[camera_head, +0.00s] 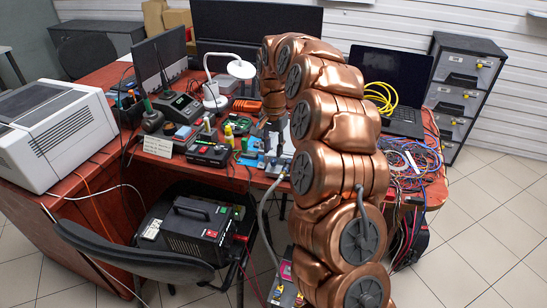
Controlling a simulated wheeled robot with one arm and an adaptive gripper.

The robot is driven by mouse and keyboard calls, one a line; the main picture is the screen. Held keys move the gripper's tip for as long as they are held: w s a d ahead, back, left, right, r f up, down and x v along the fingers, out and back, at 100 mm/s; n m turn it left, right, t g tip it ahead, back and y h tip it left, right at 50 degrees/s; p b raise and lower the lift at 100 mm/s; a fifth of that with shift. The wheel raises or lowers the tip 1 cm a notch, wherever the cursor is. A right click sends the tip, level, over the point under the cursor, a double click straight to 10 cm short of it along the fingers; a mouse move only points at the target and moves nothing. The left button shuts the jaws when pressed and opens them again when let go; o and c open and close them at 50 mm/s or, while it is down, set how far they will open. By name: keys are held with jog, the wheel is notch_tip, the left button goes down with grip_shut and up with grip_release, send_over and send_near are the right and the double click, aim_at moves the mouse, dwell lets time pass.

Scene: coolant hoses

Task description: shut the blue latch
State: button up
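Small blue parts (251,146) show on the red desk, beside and just left of my gripper. I cannot tell which of them is the blue latch, or whether it stands open or shut. A grey metal block with a hose end (284,170) sits close by at the desk's front edge. My copper arm arches over from the right, and my gripper (271,141) points down near the blue parts. Its fingers are small and dark here, so their opening and any contact cannot be made out. My arm hides part of the desk behind it.
A grey hose (264,215) hangs from the front edge. A desk lamp (241,69), a black meter (211,155) and small bottles crowd the left side. A laptop (398,85), yellow cable (380,97) and tangled wires (412,160) lie right. A chair (135,250) stands in front.

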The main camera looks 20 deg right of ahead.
aim_at(273, 160)
jog(key=shift+f, duration=2.25)
grip_shut()
